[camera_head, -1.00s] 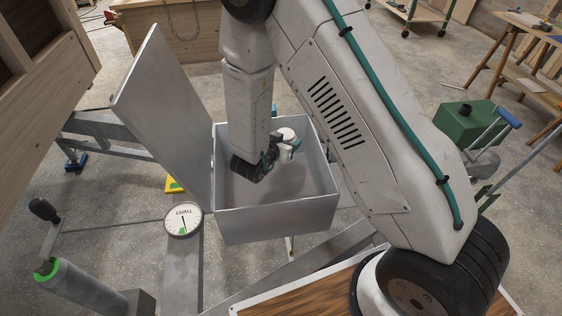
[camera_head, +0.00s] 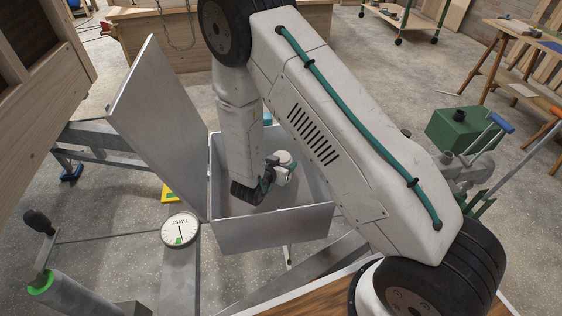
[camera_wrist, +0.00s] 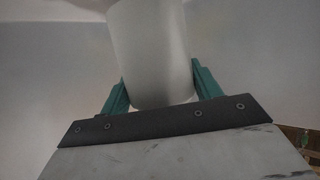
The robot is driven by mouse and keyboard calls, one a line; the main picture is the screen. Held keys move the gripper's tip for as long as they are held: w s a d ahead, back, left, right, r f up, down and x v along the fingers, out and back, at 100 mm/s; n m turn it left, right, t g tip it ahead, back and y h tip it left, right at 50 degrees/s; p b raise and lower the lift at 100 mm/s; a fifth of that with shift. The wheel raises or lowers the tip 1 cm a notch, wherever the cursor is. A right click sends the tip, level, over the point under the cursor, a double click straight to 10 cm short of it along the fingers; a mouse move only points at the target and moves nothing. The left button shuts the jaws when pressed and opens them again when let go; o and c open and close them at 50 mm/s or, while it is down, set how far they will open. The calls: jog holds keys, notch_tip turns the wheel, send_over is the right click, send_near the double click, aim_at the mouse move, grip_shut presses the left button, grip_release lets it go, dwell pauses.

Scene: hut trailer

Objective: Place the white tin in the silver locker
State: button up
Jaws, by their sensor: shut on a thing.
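The silver locker (camera_head: 272,232) is an open metal box with its lid (camera_head: 158,125) swung up on the left. My gripper (camera_head: 276,172) is inside the locker's opening, shut on the white tin (camera_head: 283,157). In the wrist view the white tin (camera_wrist: 151,50) stands between the two green fingers of my gripper (camera_wrist: 160,90), with pale locker walls around it. Whether the tin touches the locker floor cannot be told. My arm hides the locker's back part.
A round dial gauge (camera_head: 180,229) and a green-ringed crank handle (camera_head: 42,262) stand left of the locker. A green box (camera_head: 458,127) is at the right. A wooden cabinet (camera_head: 30,80) edges the upper left.

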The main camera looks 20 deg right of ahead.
jog(key=shift+f, duration=0.25)
jog(key=o, duration=1.3)
jog(key=shift+c, duration=0.2)
jog(key=shift+r, duration=0.1)
jog(key=shift+r, duration=0.4)
jog(key=v, duration=1.2)
jog(key=shift+r, duration=0.2)
